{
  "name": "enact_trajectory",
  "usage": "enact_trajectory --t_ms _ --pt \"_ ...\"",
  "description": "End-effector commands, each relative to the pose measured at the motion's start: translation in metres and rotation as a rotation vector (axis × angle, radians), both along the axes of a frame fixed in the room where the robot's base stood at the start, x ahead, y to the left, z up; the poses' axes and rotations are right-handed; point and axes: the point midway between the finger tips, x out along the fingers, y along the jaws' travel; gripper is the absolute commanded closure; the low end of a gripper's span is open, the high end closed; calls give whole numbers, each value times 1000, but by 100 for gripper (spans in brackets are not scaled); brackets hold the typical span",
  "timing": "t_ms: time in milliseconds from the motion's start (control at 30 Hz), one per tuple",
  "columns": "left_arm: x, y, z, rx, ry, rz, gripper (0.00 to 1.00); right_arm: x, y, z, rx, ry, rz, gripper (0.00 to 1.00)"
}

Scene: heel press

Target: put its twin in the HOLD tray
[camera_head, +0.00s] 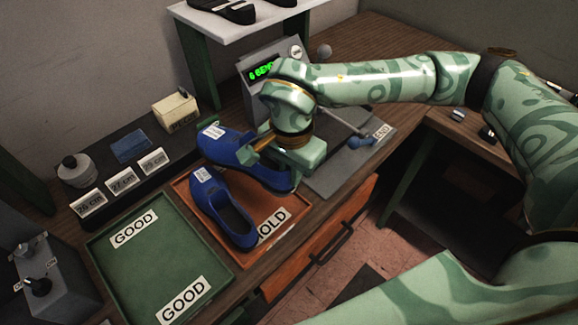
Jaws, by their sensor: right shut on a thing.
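The orange HOLD tray (181,187) lies on the bench, its label partly covered. One blue shoe (232,214) with a white tag lies in it, slanting toward the label. A second, matching blue shoe (230,147), also with a white tag, is at the tray's far side. My right gripper (270,148) is shut on this second shoe. Whether that shoe touches the tray floor or hangs just above it, I cannot tell. The gripper and wrist hide part of the shoe. My left gripper is not in view.
A green GOOD tray (145,262) lies empty on the left. Behind it is a dark rack (112,160) with size labels. A grey press machine (262,62) with a green display stands behind my wrist. A white shelf (240,32) holds dark shoes.

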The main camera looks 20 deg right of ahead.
Motion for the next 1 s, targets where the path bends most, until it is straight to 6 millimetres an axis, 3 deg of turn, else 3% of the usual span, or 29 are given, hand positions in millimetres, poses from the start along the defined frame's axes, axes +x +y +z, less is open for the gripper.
enact_trajectory --t_ms 200,467,1000 --pt "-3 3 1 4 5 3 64 3 13 -7 6 1 -226 100" --pt "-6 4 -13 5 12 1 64 3 13 -26 6 4 -234 100" --pt "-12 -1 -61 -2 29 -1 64 3 12 -96 5 3 -231 100"
